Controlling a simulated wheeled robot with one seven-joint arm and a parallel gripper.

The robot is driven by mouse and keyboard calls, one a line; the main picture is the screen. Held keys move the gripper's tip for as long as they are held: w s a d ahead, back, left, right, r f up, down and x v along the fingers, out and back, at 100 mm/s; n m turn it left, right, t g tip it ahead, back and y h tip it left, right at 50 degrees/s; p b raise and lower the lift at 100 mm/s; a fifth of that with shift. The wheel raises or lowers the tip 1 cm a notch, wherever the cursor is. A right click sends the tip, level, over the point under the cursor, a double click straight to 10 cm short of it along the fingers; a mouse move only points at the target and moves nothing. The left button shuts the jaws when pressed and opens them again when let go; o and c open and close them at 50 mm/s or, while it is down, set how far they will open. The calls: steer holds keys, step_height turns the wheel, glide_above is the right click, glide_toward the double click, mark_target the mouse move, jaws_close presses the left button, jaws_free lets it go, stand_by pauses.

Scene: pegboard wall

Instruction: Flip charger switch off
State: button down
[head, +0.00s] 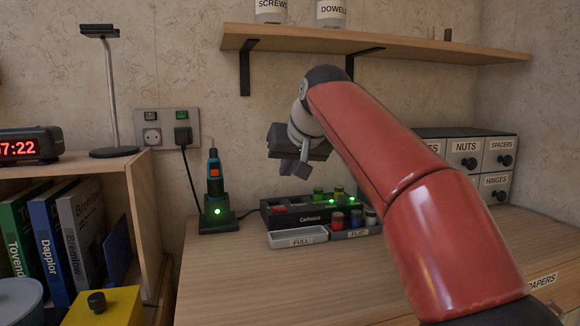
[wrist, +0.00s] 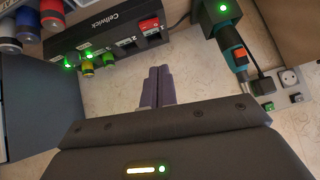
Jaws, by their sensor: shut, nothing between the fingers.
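A wall plate (head: 144,124) holds two sockets with a small rocker switch above each. The right switch (head: 182,115) shows green and sits above a black plug (head: 183,134); the left switch (head: 151,115) is grey above an empty socket. Both switches also show small at the right edge of the wrist view, the green one (wrist: 268,106) beside the plug. A cord runs down to the tool dock (head: 217,212), whose green light is lit. My gripper (head: 288,168) is shut and empty, right of the plate and apart from it. Its purple fingers (wrist: 157,86) point toward the wall.
The Cellwick battery charger (head: 310,216) with several cells and green lights stands below my gripper. A driver (head: 214,175) stands upright in the dock below the plate. A wooden shelf (head: 390,42) hangs above. A bookcase with a lamp and clock stands left. The front worktop is clear.

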glide_above(279, 214)
step_height(279, 214, down, 4)
steer(key=shift+w+d+f, duration=0.1)
steer(key=shift+d+f, duration=0.05)
steer(key=shift+a+f+b, duration=0.2)
steer(key=shift+f+b, duration=0.65)
steer(key=shift+f, duration=1.05)
